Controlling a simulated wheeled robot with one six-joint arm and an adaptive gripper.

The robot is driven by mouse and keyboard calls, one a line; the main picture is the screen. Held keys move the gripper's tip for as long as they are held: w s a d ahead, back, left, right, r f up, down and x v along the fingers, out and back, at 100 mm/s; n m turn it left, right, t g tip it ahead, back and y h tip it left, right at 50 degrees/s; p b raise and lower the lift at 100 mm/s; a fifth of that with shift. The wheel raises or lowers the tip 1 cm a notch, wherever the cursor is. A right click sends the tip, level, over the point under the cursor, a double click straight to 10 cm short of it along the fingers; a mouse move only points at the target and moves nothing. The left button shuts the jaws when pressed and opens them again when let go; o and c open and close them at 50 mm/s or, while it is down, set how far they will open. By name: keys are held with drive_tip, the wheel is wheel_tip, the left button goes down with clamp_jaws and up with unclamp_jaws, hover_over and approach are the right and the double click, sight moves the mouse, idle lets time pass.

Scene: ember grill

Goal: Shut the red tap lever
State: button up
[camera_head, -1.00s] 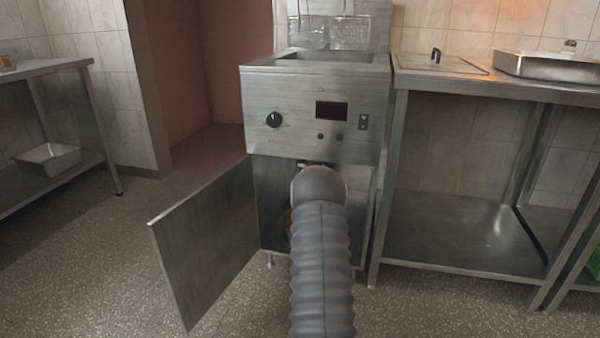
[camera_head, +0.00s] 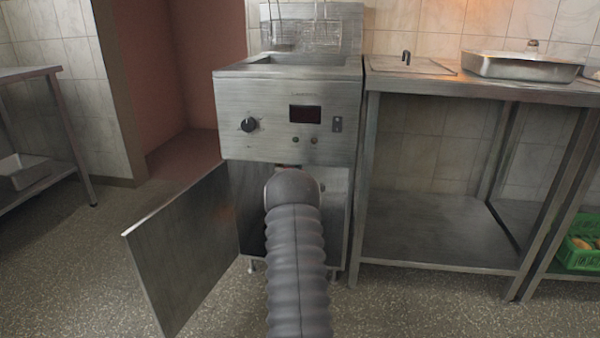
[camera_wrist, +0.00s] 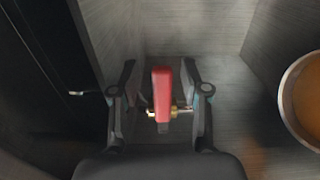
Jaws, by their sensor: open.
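The red tap lever (camera_wrist: 162,88) shows in the wrist view, pointing up the picture, with brass fittings (camera_wrist: 170,112) at its lower part. My gripper (camera_wrist: 161,72) is open, with one finger on each side of the lever and a visible gap to each. I cannot tell whether the lever touches anything of the gripper. In the head view my arm reaches into the open lower cabinet of the steel fryer (camera_head: 275,115). The arm hides the gripper and nearly all of the tap there.
The cabinet door (camera_head: 180,250) stands open to the left. A round pot with orange-brown contents (camera_wrist: 309,100) is at the right of the wrist view. A steel table (camera_head: 440,235) stands right of the fryer. A green crate (camera_head: 577,255) is at far right.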

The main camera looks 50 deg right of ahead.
drive_tip(key=v, duration=1.2)
idle(0.6)
